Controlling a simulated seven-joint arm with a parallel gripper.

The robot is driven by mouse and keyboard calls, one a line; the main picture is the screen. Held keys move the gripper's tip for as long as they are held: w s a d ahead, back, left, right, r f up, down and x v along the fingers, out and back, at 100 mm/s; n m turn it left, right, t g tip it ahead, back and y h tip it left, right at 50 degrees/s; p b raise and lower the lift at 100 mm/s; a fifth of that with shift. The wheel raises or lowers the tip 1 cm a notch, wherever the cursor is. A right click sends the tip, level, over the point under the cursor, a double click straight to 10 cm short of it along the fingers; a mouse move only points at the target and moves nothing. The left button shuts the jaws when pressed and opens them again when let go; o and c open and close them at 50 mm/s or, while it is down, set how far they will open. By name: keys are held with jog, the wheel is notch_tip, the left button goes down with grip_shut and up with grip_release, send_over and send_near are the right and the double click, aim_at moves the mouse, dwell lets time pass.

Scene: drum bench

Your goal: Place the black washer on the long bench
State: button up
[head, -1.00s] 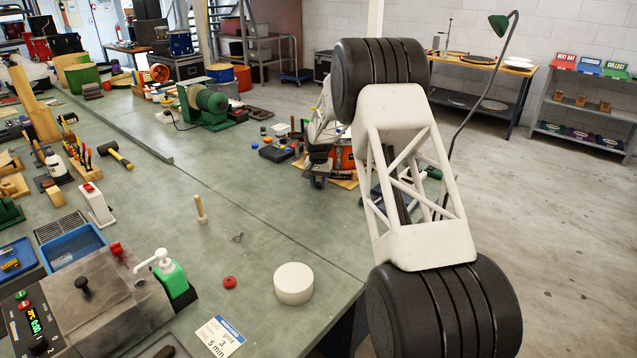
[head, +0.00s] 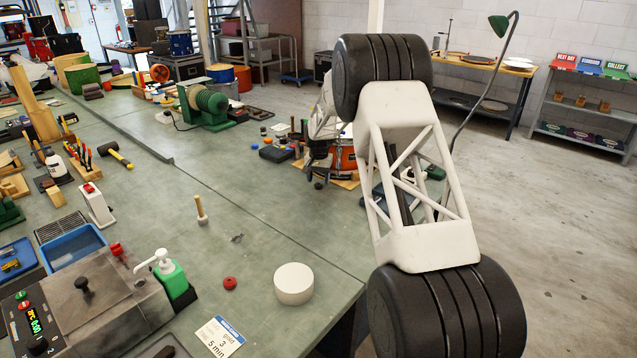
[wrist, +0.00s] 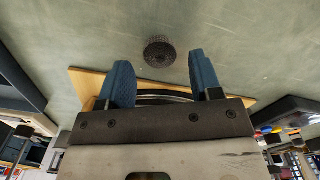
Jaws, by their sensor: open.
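The black washer (wrist: 159,54) is a small dark round disc with a centre mark. In the wrist view it lies on the grey-green surface of the long bench (head: 270,215), just beyond the fingertips and between their lines. My gripper (wrist: 162,76) has its two blue fingers spread wide, with nothing between them touching both. In the head view my gripper (head: 318,172) is over the right edge area of the bench, small and partly behind my arm. A small dark spot under it there may be the washer.
An orange drum (head: 343,158) on a wooden board stands close to my gripper. Small coloured parts and a dark box (head: 276,153) lie to its left. A white round block (head: 294,284) and a red ring (head: 230,283) are nearer. The middle of the bench is clear.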

aim_at(319, 185)
notch_tip(319, 185, up, 10)
dwell(0.5)
dwell(0.6)
jog(key=shift+s+r, duration=0.1)
jog(key=shift+r, duration=0.05)
jog(key=s+d+r+n, duration=0.1)
jog(key=s+d+r, duration=0.1)
jog(key=s+r, duration=0.75)
jog(key=s+d+r+t, duration=0.15)
jog(key=s+r, duration=0.25)
jog(key=s, duration=1)
jog(key=s+d+r+n, duration=0.1)
jog(key=s+d+r, duration=0.1)
jog(key=s+r, duration=0.7)
jog(key=s+d+f, duration=0.1)
jog(key=s+f, duration=0.1)
jog(key=s, duration=1.1)
jog(key=s+d+f+n, duration=0.1)
jog(key=s+f, duration=0.2)
jog(key=s, duration=1)
jog(key=s+d+f+t, duration=0.1)
jog(key=s+f, duration=0.1)
jog(key=s, duration=1.1)
jog(key=shift+s+f+n, duration=0.15)
jog(key=shift+f+n, duration=0.15)
jog(key=shift+f, duration=0.1)
